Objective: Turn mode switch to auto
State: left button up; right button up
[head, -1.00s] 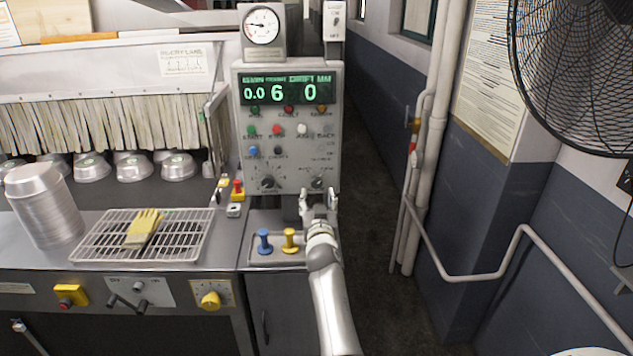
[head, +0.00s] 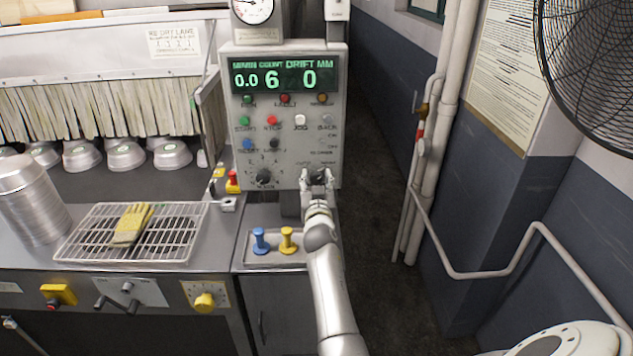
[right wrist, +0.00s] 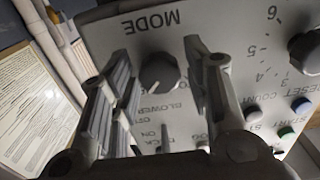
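The mode switch is a dark round knob (right wrist: 160,73) under the printed word MODE in the right wrist view, where the panel appears upside down. It sits at the lower right of the grey control panel (head: 225,130). My right gripper (head: 318,176) is at this knob, mostly covering it in the head view. In the right wrist view its two fingers (right wrist: 158,58) are open, one on each side of the knob, with gaps showing. I cannot tell the exact depth of the fingertips. The label at the pointer is partly hidden. My left gripper is not in view.
A second numbered knob (head: 264,177) and coloured buttons share the panel. Blue (head: 260,241) and yellow (head: 288,240) handles stand below. A wire rack (head: 75,243) with a yellow glove (head: 131,225) lies left. The floor right of the panel is clear.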

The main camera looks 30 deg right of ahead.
jog(key=c, duration=0.6)
jog(key=n+b, duration=0.1)
jog(key=n, duration=0.2)
jog(key=shift+d+f+n, duration=0.1)
jog(key=shift+n, duration=0.2)
jog(key=n+b, duration=0.1)
jog(key=n, duration=0.2)
jog(key=shift+n, duration=0.3)
jog(key=n, duration=0.5)
jog(key=shift+n, duration=0.3)
pick_arm(q)
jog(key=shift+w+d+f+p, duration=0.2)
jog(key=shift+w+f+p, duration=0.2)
jog(key=shift+p, duration=0.15)
pick_arm(e)
jog(key=n, duration=0.5)
jog(key=shift+r, duration=0.2)
jog(key=shift+c, duration=0.2)
jog(key=o, duration=1)
jog(key=shift+d, duration=0.1)
